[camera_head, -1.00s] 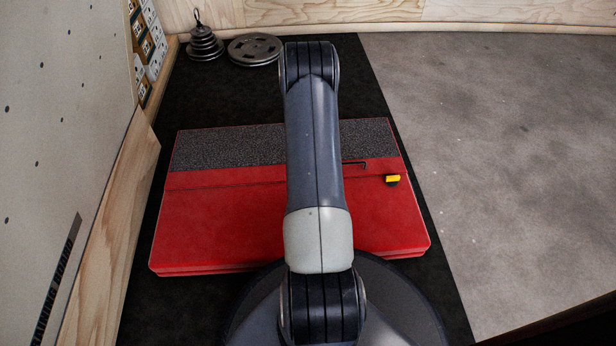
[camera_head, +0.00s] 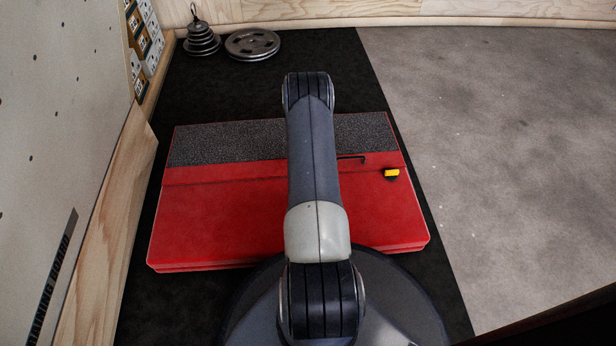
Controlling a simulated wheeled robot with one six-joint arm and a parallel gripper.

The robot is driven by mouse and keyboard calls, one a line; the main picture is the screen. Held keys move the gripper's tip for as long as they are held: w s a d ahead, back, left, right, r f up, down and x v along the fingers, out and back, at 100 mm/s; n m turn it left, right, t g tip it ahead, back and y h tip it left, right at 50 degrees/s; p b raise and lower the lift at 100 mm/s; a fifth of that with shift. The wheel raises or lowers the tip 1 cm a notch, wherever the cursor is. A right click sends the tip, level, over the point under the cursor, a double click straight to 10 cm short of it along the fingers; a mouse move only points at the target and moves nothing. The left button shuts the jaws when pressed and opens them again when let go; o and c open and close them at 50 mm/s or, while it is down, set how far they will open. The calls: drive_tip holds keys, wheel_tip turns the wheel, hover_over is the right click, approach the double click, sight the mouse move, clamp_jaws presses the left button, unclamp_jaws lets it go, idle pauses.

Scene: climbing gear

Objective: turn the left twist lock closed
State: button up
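I cannot make out a twist lock in the head view. My own arm rises through the middle of the picture, and its elbow end is in front of the grey strip of a red pad (camera_head: 230,225). My gripper is not in view. A small yellow and black item (camera_head: 391,173) lies on the right part of the pad. A thin black bent rod, like a hex key (camera_head: 352,157), lies on the pad just right of my arm. My arm hides the middle of the pad.
A black mat (camera_head: 400,110) lies under the pad. A stack of weights (camera_head: 201,42) and a flat weight plate (camera_head: 252,45) stand at the back. White boxes (camera_head: 145,45) line the back left, beside a pale panel (camera_head: 60,120). Grey floor (camera_head: 500,150) is clear at right.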

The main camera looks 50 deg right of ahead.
drive_tip(key=shift+c, duration=0.3)
clamp_jaws()
